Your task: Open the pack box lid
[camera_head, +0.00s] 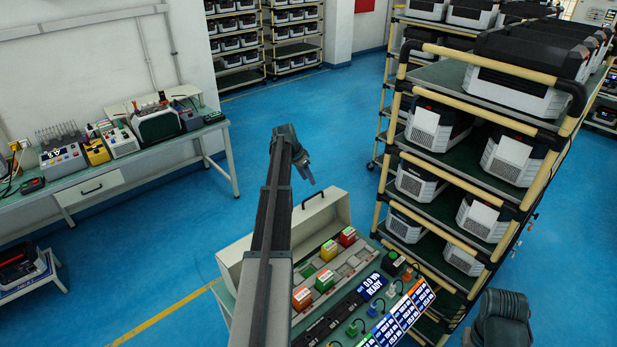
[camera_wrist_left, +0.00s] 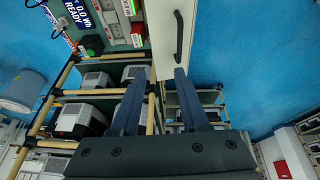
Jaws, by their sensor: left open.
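The pack box lid (camera_head: 323,214) is a pale beige panel, standing raised at the far side of the box with the coloured modules exposed in front of it. Its dark handle (camera_head: 313,198) is on the outer face and also shows in the left wrist view (camera_wrist_left: 179,38). My left gripper (camera_head: 312,180) is just above and beyond the handle. In the left wrist view its two fingers (camera_wrist_left: 160,74) are apart and empty, with the handle just past the tips.
A loaded rack (camera_head: 447,160) stands close on the right. A bench (camera_head: 88,188) with instruments is at left. Blue floor behind the box is clear.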

